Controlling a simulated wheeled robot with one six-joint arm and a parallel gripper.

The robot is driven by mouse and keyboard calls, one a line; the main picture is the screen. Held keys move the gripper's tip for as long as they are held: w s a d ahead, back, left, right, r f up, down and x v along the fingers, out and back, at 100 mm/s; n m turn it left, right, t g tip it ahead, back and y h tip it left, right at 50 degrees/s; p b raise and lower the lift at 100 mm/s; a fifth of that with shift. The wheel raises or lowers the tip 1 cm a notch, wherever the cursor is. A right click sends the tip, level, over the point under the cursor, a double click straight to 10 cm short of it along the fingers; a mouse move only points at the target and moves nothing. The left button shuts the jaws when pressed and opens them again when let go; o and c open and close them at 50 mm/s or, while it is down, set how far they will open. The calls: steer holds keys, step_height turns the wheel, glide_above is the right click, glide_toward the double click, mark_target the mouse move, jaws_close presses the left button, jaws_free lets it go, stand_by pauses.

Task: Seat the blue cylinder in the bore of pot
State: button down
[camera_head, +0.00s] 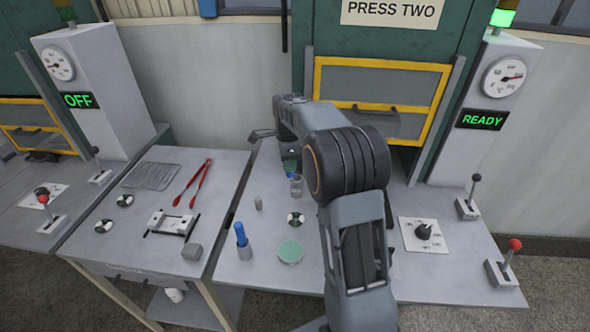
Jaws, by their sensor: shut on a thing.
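A blue cylinder (240,232) stands near the front left of the right-hand table, leaning slightly left. Its lower end meets a short grey cylindrical piece (245,252), which may be the pot. I cannot tell how deep the blue part sits in it. My gripper (289,148) is at the back of the table, well behind and to the right of the blue cylinder and apart from it. My arm's wrist hides most of it. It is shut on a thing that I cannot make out. A dark green thing (289,163) shows just below it.
A clear glass (296,186), a small grey cylinder (258,203), a black-and-white disc (295,219) and a round green-topped dish (290,251) stand nearby. Red tongs (193,185) and a grey block (192,251) lie on the left table. Levers (505,268) stand far right.

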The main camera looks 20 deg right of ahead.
steer(key=shift+w+d+f+p, duration=0.35)
steer(key=shift+w+d+f, duration=0.55)
steer(key=shift+f, duration=0.3)
steer(key=shift+w+d+f+p, duration=0.35)
steer(key=shift+w+d+f, duration=0.45)
steer(key=shift+f, duration=0.35)
steer(key=shift+w+d+f+p, duration=0.35)
steer(key=shift+w+d+f, duration=0.55)
steer(key=shift+f, duration=0.3)
steer(key=shift+a+f+p, duration=0.15)
steer(key=shift+f+p, duration=0.4)
steer(key=shift+f, duration=0.95)
steer(key=shift+f, duration=0.1)
steer(key=c, duration=0.9)
jaws_free()
